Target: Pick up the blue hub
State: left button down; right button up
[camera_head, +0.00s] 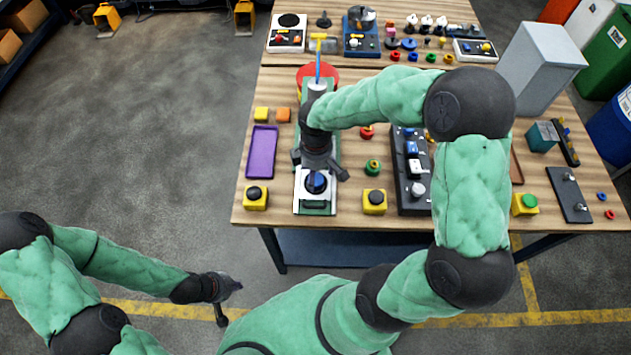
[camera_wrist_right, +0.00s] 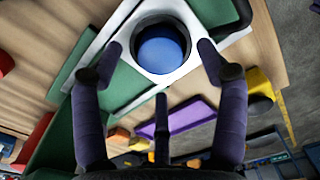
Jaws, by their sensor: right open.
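The blue hub (camera_head: 316,183) sits in a dark round seat on a white plate, on a green base near the table's front edge. In the right wrist view the hub (camera_wrist_right: 160,52) is a blue disc inside a black ring. My right gripper (camera_head: 320,167) is open above it. In the wrist view the fingertips of my right gripper (camera_wrist_right: 160,48) are spread on either side of the hub, with nothing between them; whether they touch the ring I cannot tell. My left gripper (camera_head: 231,301) is open and empty, away from the table at lower left.
A purple tray (camera_head: 262,152) lies left of the green base. Yellow button boxes stand either side, one at left (camera_head: 255,198) and one at right (camera_head: 374,202). A black switch panel (camera_head: 411,172) stands further right. A blue rod (camera_head: 318,66) rises behind my right gripper.

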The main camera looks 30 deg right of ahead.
notch_tip(320, 180, down, 2)
jog(key=shift+f, duration=0.2)
jog(key=c, duration=1.5)
jog(key=shift+r, duration=0.2)
